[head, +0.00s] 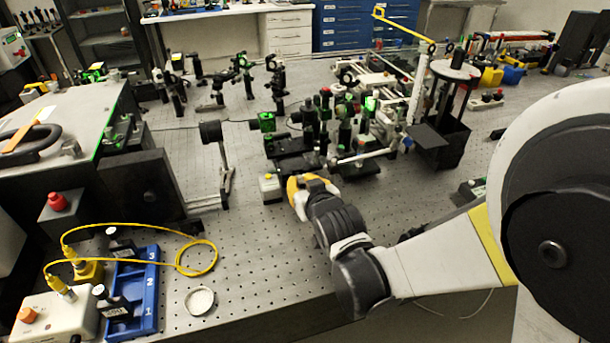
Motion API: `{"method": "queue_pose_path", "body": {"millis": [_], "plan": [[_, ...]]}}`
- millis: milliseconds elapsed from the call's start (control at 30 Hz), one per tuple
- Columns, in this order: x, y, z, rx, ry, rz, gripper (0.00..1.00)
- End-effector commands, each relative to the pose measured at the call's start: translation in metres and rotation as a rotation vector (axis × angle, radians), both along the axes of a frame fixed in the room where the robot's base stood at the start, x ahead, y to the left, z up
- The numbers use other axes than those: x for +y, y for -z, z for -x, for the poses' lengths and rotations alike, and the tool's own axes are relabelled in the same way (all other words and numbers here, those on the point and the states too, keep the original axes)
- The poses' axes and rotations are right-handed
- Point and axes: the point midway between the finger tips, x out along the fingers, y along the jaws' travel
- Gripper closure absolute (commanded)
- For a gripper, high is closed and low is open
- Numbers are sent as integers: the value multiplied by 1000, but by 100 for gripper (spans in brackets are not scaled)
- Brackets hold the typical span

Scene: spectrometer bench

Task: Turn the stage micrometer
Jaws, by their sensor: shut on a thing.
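My gripper (300,184) reaches in from the right to the front of a black optical stage (290,145) on the perforated bench. Its orange fingertips are shut at the stage's near side, where the stage micrometer sits. The micrometer itself is hidden by the fingers and is too small to make out. Green-and-black optic mounts (312,122) stand upright on the stage just beyond the gripper.
A black post mount (212,132) is farther left. A blue numbered tray (136,290), yellow fibre cable (205,243) and round dish (200,300) lie front left. The bench front centre is clear.

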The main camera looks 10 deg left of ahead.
Motion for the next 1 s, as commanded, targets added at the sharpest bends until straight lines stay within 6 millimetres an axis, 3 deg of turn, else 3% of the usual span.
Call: {"method": "queue_pose_path", "body": {"millis": [500, 1000], "plan": [[-1, 3, 1, 186, 0, -293, 100], [-1, 3, 1, 224, -2, -350, 100]]}}
